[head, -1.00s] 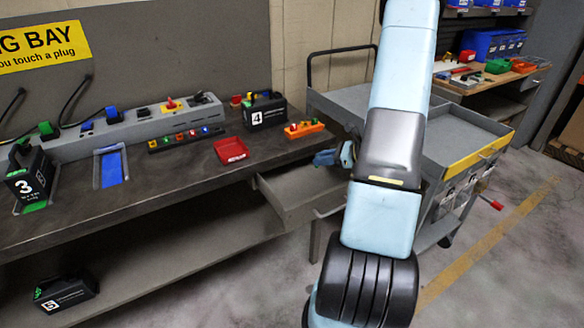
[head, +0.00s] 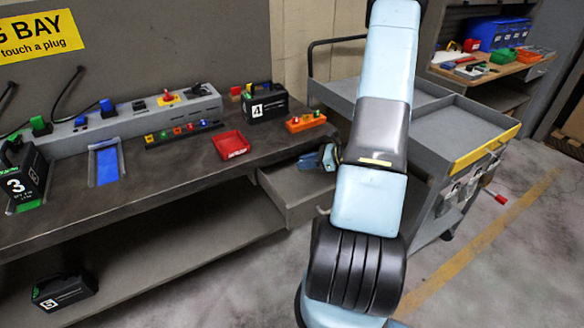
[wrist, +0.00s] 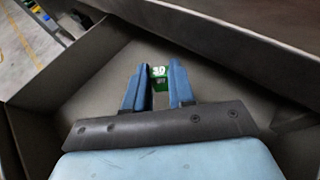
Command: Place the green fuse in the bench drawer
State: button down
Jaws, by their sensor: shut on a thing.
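The green fuse (wrist: 158,72) shows in the wrist view between the tips of my gripper (wrist: 158,84), with white markings on its face. My gripper is shut on it. The open bench drawer (wrist: 110,85) surrounds the gripper in the wrist view, its floor below and its walls around. In the head view the drawer (head: 298,201) is pulled out under the right end of the bench. My gripper (head: 309,161) shows there over the drawer, partly hidden by my arm. The fuse cannot be made out in the head view. I cannot tell whether it touches the drawer floor.
On the bench above stand a red tray (head: 231,145), an orange holder (head: 306,122) and battery 4 (head: 265,104). A grey cart (head: 440,125) stands close to the right of the drawer. The bench's front edge lies just above the drawer.

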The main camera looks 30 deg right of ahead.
aim_at(294, 175)
jog(key=shift+f+x, duration=0.2)
jog(key=shift+x, duration=1.1)
jog(key=shift+f+x, duration=0.25)
jog(key=shift+x, duration=1.05)
jog(key=shift+s+d, duration=0.15)
jog(key=shift+d, duration=0.05)
jog(key=c, duration=0.9)
grip_release()
jog(key=shift+f, duration=0.1)
jog(key=shift+c, duration=0.2)
